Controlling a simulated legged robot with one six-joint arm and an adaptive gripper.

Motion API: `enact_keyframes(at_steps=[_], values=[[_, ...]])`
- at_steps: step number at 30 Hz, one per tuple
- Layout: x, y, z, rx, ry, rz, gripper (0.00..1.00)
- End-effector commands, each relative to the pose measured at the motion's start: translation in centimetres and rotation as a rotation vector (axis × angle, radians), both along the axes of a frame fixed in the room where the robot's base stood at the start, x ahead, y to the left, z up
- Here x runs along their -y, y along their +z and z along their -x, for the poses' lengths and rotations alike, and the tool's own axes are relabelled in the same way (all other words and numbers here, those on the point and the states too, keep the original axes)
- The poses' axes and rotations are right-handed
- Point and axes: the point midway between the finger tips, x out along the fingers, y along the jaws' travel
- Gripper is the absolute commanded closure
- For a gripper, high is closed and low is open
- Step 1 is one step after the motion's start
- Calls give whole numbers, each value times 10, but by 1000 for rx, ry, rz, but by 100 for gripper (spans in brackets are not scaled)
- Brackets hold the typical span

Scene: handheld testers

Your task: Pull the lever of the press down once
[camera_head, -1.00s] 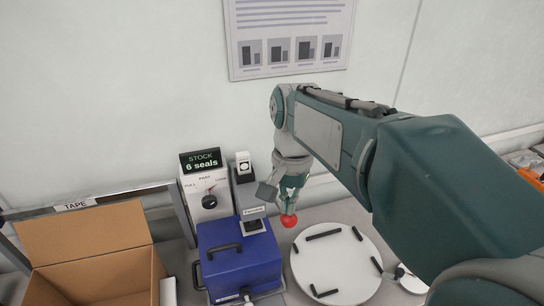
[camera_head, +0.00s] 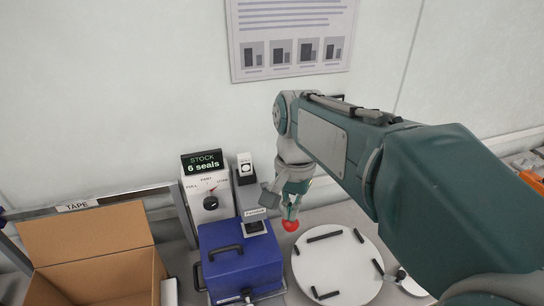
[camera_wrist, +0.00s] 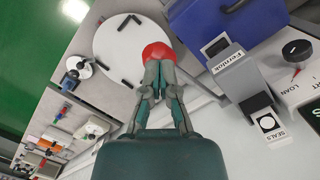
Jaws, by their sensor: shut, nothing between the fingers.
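The press (camera_head: 250,200) is a grey upright device with a label on its front, behind the blue case. It also shows in the wrist view (camera_wrist: 240,78), right of my fingers. A red ball knob (camera_head: 291,225), apparently the lever's end, lies just below my fingertips. In the wrist view the red knob (camera_wrist: 157,52) is right at the fingertips; I cannot tell whether they touch.
A blue case (camera_head: 240,270) with handles stands in front of the press. A round white plate (camera_head: 335,285) with black bars is to the right. A dial box (camera_head: 210,202) and an open cardboard box (camera_head: 90,235) are to the left. A wall stands behind.

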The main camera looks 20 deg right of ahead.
Motion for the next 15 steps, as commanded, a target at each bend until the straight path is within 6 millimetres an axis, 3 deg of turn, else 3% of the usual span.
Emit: enact_keyframes(at_steps=[15], values=[[0, 6, -8, 0, 0, 0, 100]])
